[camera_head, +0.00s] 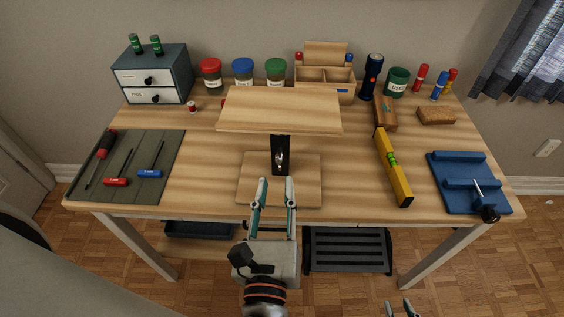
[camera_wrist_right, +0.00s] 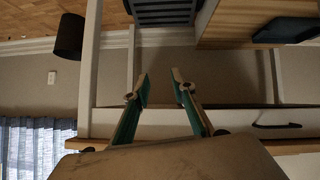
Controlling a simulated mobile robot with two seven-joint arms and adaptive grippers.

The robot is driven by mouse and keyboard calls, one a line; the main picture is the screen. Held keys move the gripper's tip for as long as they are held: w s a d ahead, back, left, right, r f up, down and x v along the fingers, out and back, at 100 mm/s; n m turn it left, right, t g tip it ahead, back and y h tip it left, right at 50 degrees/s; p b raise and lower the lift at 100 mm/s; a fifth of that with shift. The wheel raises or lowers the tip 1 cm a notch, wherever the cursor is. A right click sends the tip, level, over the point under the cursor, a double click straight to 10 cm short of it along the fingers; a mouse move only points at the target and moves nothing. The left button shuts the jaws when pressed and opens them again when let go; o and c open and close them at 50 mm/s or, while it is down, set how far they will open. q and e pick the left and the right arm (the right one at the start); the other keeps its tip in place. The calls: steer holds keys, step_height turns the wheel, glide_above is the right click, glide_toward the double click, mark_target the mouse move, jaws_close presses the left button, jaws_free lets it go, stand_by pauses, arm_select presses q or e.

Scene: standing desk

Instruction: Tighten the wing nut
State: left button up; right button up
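The small metallic wing nut (camera_head: 281,158) sits on the front of a black upright bracket (camera_head: 280,144) at the middle of the desk. The bracket stands on a square wooden base (camera_head: 252,178), and a wooden board (camera_head: 281,105) is above and behind it. My left gripper (camera_head: 277,181) is in front of the wing nut, its two fingers apart and pointing at it, with nothing between them. My right gripper (camera_head: 402,307) shows only its fingertips at the bottom edge of the head view. In the right wrist view its fingers (camera_wrist_right: 159,74) are apart and empty.
A yellow level (camera_head: 394,172) lies right of the base, with a blue fixture (camera_head: 468,187) beyond it. A dark mat (camera_head: 90,172) with screwdrivers lies at the left. Drawers (camera_head: 152,78), jars and a wooden organizer (camera_head: 325,78) line the back.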

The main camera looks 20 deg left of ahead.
mark_target(278, 164)
arm_select(q)
steer(key=shift+x, duration=3.2)
jaws_close()
